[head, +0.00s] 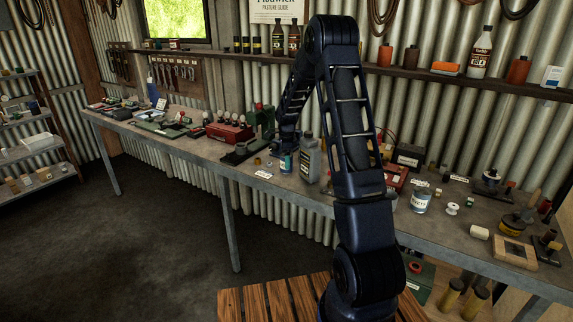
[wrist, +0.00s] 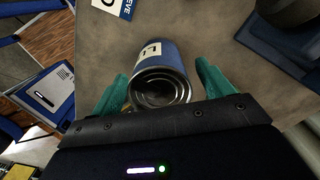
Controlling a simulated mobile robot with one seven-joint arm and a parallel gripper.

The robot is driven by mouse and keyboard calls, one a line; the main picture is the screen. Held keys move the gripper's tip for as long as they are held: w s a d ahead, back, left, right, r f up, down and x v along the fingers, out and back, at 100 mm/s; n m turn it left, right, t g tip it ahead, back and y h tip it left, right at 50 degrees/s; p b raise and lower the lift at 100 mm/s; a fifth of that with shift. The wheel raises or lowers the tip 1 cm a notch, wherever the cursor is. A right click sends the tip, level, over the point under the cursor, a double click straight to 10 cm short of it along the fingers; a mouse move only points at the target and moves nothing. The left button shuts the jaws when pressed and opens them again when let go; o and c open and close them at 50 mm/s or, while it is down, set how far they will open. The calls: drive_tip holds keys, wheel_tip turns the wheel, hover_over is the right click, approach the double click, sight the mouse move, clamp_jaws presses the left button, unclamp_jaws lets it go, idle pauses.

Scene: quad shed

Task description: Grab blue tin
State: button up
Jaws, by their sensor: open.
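The blue tin (head: 286,165) stands on the long workbench (head: 335,201), just left of a grey bottle. In the wrist view the tin (wrist: 166,54) shows a blue side, a pale label with dark lettering and a dark round end facing the camera. My gripper (wrist: 161,70) is open, with one green finger on each side of the tin. Small gaps seem to show between fingers and tin; I cannot tell whether either touches. In the head view my gripper is at the tin, its fingers too small to make out.
The grey bottle (head: 310,161) stands close to the right of the tin. A green machine (head: 262,121) and a red box (head: 229,131) stand behind and left. A white-and-blue tin (head: 421,198) is farther right. A white label card (head: 263,174) lies on bare bench in front.

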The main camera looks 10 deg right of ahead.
drive_tip(key=shift+f, duration=0.4)
drive_tip(key=c, duration=1.2)
drive_tip(key=shift+r, duration=0.1)
